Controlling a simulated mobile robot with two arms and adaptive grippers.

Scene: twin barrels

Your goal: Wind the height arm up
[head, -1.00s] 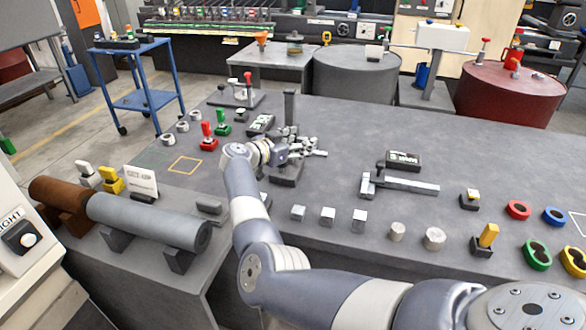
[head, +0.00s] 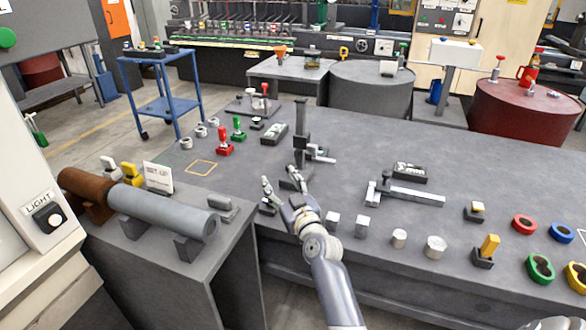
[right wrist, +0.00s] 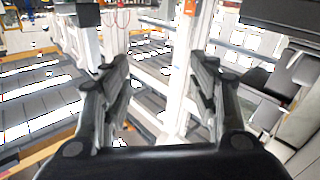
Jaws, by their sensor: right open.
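A dark upright post (head: 301,125) stands on the table, left of its middle. A short pale bar (head: 322,159) sticks out to the right low on the post; it looks like the height arm. Its crank or knob is too small to make out. My right gripper (head: 281,186) is in front of the post's foot, toward the near table edge, open and empty, and partly hides the base. In the right wrist view its two dark fingers (right wrist: 160,85) are spread with nothing between them. My left gripper is not in view.
On the grey table (head: 330,190), small metal blocks (head: 333,221) line the near edge. Red (head: 224,147) and green (head: 238,134) levers stand left of the post. A sliding bar fixture (head: 405,194) lies to the right. A grey cylinder (head: 160,213) lies on the near-left bench.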

